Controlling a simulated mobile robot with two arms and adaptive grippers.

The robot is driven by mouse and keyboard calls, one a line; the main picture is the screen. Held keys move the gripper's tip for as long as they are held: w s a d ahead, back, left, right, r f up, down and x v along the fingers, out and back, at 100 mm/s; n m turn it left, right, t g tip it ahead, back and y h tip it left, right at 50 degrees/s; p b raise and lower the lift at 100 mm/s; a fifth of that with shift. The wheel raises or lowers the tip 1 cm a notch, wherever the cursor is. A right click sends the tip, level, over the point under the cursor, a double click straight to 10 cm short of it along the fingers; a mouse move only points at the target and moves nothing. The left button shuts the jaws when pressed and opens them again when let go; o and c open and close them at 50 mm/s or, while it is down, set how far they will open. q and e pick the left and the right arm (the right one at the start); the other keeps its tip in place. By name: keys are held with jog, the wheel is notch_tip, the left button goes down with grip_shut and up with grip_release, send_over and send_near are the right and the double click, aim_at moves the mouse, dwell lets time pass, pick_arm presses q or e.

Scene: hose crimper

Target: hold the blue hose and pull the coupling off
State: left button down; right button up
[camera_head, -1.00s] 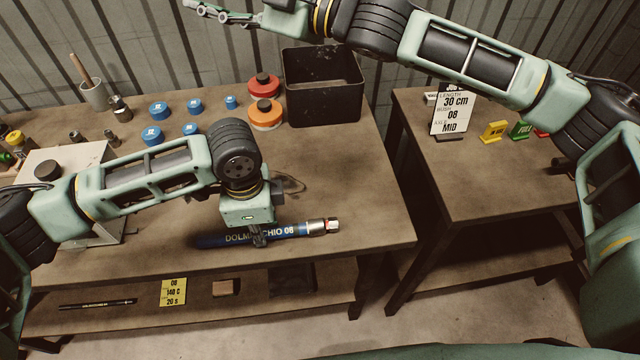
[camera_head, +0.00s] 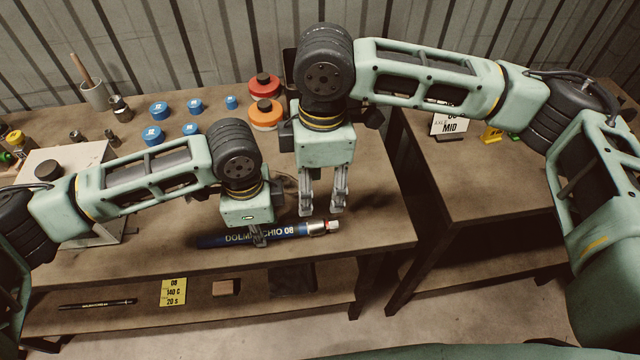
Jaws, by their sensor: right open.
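The blue hose (camera_head: 285,232) with lettering lies along the front of the workbench. A silver coupling (camera_head: 318,228) with a red mark is on its right end. My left gripper (camera_head: 258,238) is at the middle of the hose, its fingers covering part of the lettering. The view does not show whether they are closed around it. My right gripper (camera_head: 321,210) points down, open and empty, with its two fingertips just above and behind the coupling in the picture, apparently not touching it.
Blue caps (camera_head: 152,135), a red container (camera_head: 264,86) and an orange one (camera_head: 264,114) stand behind the arms. My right arm mostly hides a black bin. A side table (camera_head: 470,180) with a sign (camera_head: 449,124) stands right, across a gap. The front-right bench corner is clear.

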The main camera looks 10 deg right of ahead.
aim_at(321, 222)
jog(key=f, duration=1.2)
jog(key=shift+s+d+f, duration=0.1)
jog(key=shift+s+d, duration=0.1)
jog(key=shift+c, duration=0.3)
grip_shut()
